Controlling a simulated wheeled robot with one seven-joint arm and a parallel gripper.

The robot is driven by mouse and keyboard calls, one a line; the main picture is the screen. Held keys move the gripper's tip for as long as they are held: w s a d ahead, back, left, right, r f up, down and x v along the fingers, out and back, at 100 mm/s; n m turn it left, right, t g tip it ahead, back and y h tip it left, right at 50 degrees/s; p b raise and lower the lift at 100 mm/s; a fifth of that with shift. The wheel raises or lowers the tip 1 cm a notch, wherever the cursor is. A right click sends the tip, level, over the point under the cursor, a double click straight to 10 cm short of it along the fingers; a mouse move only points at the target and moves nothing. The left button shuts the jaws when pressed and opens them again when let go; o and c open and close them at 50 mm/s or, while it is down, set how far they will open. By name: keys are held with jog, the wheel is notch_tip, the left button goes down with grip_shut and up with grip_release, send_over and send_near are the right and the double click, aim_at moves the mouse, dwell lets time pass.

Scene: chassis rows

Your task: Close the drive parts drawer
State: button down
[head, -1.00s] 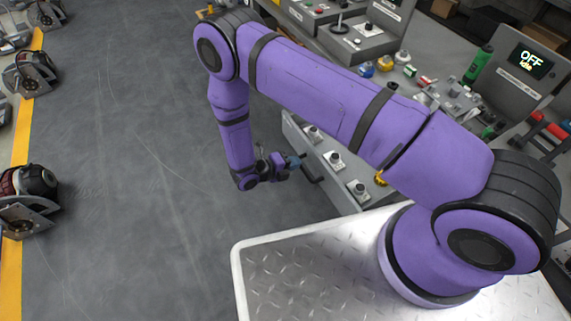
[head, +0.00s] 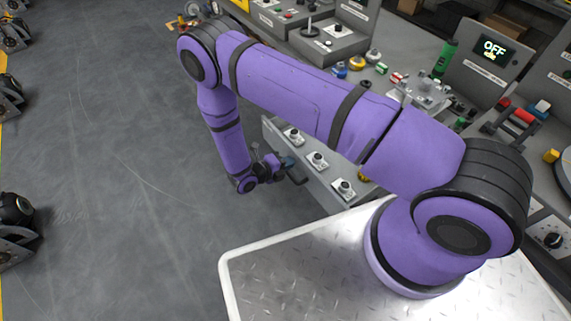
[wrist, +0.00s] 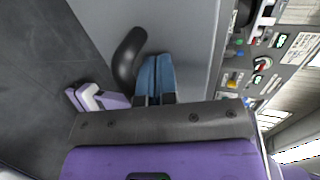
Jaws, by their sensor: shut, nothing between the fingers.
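The grey drawer (head: 292,158) sticks out from the bench, with small white parts with dark knobs (head: 317,160) in a row along it. How far it is out I cannot tell. Its dark handle (head: 297,176) is on the left-facing front and also shows in the wrist view (wrist: 128,58). My gripper (head: 288,162) is at this front, close to the handle. In the wrist view my gripper's blue fingers (wrist: 155,78) are together and empty, just right of the handle, pointing at the grey front. Whether they touch it I cannot tell.
Open grey floor (head: 130,180) lies left of the drawer. Machines (head: 15,225) stand at the far left.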

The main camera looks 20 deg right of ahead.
jog(key=w+d, duration=0.2)
jog(key=d, duration=0.7)
jog(key=w+d, duration=0.3)
jog(key=d, duration=0.6)
jog(key=w+d, duration=0.2)
jog(key=d, duration=0.8)
jog(key=shift+w, duration=0.25)
jog(key=shift+d, duration=0.35)
jog(key=shift+w+d+r, duration=0.1)
jog(key=shift+r, duration=0.05)
